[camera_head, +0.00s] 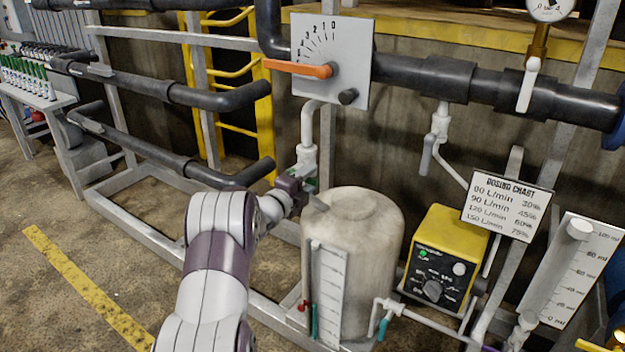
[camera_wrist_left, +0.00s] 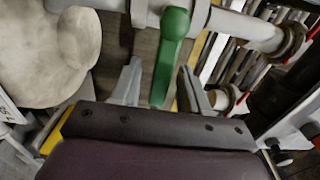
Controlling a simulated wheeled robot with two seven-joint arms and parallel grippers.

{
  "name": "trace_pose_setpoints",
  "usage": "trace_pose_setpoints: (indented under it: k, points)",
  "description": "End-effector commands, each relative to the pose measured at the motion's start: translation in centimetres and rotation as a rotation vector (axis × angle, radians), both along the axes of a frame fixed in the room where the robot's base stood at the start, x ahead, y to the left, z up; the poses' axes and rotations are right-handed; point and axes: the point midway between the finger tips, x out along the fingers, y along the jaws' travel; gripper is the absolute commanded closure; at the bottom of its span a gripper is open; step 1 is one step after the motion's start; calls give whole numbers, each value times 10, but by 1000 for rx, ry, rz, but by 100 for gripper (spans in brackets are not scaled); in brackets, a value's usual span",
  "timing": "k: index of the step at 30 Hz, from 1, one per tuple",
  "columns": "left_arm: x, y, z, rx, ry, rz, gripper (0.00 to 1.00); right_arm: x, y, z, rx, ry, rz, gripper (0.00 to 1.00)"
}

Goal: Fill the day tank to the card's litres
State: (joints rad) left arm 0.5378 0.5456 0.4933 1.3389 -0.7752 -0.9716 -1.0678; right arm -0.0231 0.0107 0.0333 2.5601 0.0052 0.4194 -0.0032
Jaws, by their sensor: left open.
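The day tank (camera_head: 375,240) is a pale, stained round tank in the middle of the head view, with a white scale board (camera_head: 328,300) on its front. A white pipe (camera_head: 308,130) comes down behind it to a valve. The valve's green handle (camera_wrist_left: 172,45) shows clearly in the left wrist view; in the head view my gripper mostly hides it. My left gripper (camera_head: 308,190) is at this valve, beside the tank's top. Its two fingers (camera_wrist_left: 160,88) are apart, with the handle's end between them and visible gaps. The tank's liquid level cannot be made out. My right gripper is not in view.
An orange lever (camera_head: 298,68) sits on a dial plate above. A dosing chart (camera_head: 507,208) and a yellow pump box (camera_head: 445,255) stand right of the tank. Dark pipes (camera_head: 180,95) and grey frame rails cross the left. Open floor (camera_head: 60,220) lies at left.

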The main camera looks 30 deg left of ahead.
Motion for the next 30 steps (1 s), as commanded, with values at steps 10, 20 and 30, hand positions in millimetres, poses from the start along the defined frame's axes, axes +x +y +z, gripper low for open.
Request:
trace_pose_setpoints:
  k: [10, 20, 30]
  points:
    - [17, -1, 0, -1, 1, 1, 55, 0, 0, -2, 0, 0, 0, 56]
    - [17, -1, 0, -2, 1, 1, 100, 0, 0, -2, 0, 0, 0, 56]
    - [17, -1, 6, -74, 8, 0, 100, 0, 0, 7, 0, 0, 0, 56]
